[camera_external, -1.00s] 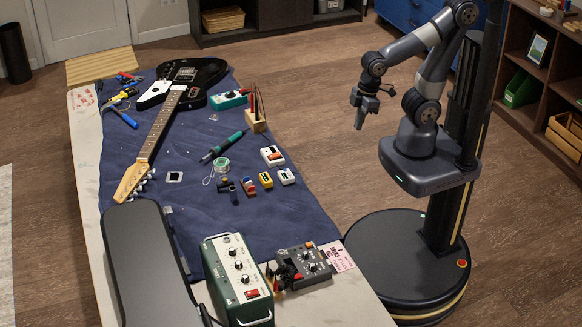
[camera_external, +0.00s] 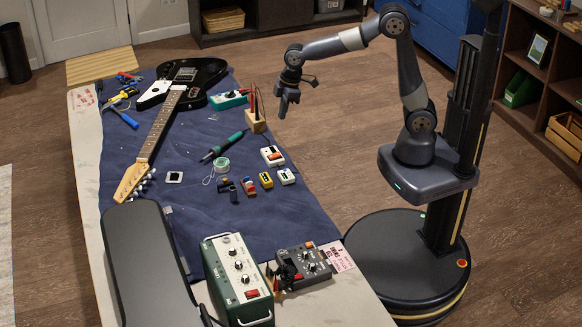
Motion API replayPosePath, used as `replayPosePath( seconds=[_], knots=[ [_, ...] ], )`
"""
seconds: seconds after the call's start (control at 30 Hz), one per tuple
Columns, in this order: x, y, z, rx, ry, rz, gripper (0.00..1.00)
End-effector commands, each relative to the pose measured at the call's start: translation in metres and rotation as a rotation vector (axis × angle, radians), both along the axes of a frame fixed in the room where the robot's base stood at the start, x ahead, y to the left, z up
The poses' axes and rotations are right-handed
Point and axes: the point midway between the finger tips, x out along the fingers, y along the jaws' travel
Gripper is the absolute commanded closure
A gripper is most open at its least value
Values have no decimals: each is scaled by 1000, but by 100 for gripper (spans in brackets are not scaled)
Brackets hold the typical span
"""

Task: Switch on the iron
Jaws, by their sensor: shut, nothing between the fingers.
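A green unit (camera_external: 238,275) with several knobs and a red switch stands at the near end of the table. My gripper (camera_external: 283,114) is shut and empty, pointing down in the air near the table's right edge, to the right of the iron. It touches nothing that I can see.
A wooden block with upright tools (camera_external: 256,122) and a teal box (camera_external: 229,99) are close to my gripper. An electric guitar (camera_external: 163,125) lies along the left.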

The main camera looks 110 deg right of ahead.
Motion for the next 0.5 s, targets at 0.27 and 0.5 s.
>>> replayPosePath(
  seconds=[0.27, 0.5],
  knots=[
    [0, 0, 0, 0, 0, -1, 100],
    [4, 0, -18, 2, 4, -1, 100]
  ],
)
